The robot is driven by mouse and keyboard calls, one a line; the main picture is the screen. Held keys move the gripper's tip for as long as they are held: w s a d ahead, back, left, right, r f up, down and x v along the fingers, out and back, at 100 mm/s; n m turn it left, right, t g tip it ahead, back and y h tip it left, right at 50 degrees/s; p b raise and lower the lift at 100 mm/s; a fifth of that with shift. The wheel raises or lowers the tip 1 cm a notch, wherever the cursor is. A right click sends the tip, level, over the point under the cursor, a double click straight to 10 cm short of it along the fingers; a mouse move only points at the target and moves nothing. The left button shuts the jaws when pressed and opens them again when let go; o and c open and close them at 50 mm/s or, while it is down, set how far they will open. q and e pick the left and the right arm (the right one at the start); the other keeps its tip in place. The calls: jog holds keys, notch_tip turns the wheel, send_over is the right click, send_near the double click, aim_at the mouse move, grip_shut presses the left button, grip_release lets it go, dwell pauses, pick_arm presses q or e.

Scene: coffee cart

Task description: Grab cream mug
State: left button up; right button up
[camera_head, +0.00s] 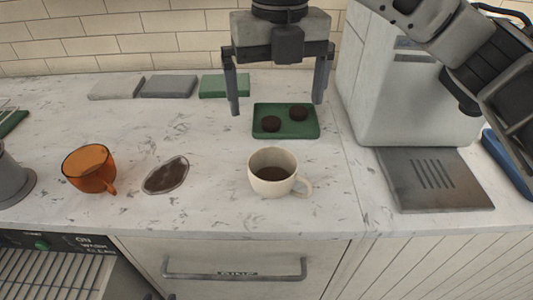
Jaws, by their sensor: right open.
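The cream mug (259,182) stands upright on the marble counter near its front edge, with dark liquid inside and its handle pointing right. My right gripper (277,106) is open and empty, with its two fingers pointing down. It hangs beyond the mug in the picture, over the area of the green tray, and does not touch the mug. The mug is fully visible. My left gripper is not in view.
A green tray (258,131) with two dark round pieces lies behind the mug. An orange cup (88,176) and a dark-filled oval dish (166,176) stand to the left. A metal drip tray (465,194) and a pale machine (385,100) are at right. A drawer handle (235,274) is below.

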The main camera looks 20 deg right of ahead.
jog(key=p, duration=0.1)
send_near(274, 168)
jog(key=s+a, duration=0.1)
jog(key=s, duration=0.3)
notch_tip(274, 168, down, 5)
jog(key=shift+w+a+r+p, duration=0.1)
jog(key=shift+a+p, duration=0.05)
jog(key=shift+p, duration=0.6)
jog(key=shift+f, duration=0.5)
pick_arm(q)
jog(key=shift+s+a+r, duration=0.2)
jog(key=shift+s, duration=0.6)
jog(key=shift+s, duration=0.1)
pick_arm(e)
jog(key=c, duration=1.2)
jog(key=shift+r, duration=0.1)
